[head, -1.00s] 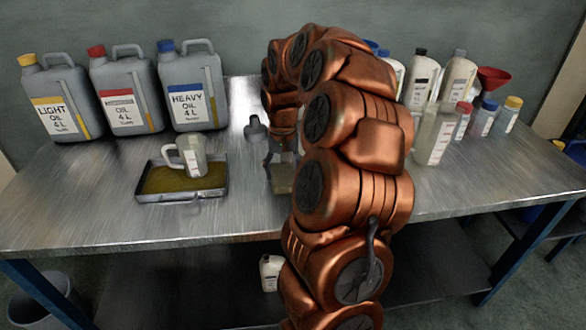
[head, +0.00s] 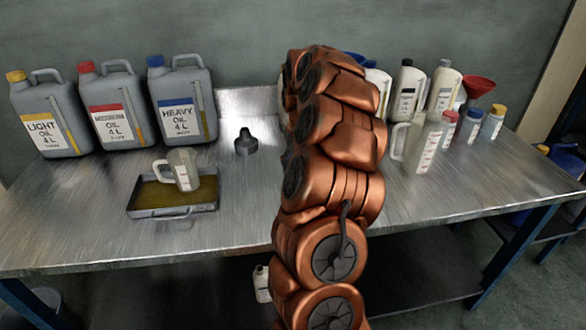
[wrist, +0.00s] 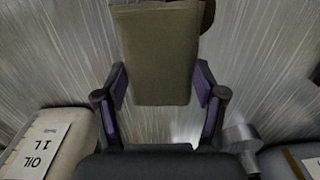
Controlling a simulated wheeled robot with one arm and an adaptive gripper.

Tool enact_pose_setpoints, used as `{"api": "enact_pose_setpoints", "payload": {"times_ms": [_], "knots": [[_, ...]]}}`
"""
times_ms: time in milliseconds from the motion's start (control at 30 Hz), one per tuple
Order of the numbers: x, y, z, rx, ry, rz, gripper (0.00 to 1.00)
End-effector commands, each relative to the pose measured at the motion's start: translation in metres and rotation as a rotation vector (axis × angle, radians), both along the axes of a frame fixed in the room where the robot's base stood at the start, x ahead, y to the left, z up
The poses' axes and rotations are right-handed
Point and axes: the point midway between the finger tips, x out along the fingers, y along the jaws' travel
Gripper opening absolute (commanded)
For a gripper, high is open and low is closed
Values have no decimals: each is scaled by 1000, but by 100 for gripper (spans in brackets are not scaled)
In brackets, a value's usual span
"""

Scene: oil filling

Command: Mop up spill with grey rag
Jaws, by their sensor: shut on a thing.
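In the wrist view a grey-olive rag (wrist: 153,45) hangs flat between the purple-padded fingers of my gripper (wrist: 160,88).
On the metal table (head: 90,230), several oil jugs (head: 183,105) stand at the back left. A tray (head: 175,211) holds oil and a measuring jug (head: 183,170). A dark funnel-like piece (head: 246,143) stands behind. Several bottles, a measuring jug (head: 424,147) and a red funnel (head: 478,86) crowd the right.

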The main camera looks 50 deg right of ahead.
Motion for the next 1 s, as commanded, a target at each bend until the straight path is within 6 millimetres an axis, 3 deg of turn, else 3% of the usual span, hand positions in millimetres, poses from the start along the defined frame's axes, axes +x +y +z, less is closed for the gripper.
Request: {"api": "enact_pose_setpoints", "payload": {"times_ms": [167,533,1000], "knots": [[-3,8,-2,2,-1,3,42],[-19,48,-2,1,-1,2,42],[-20,50,7,0,0,0,42]]}}
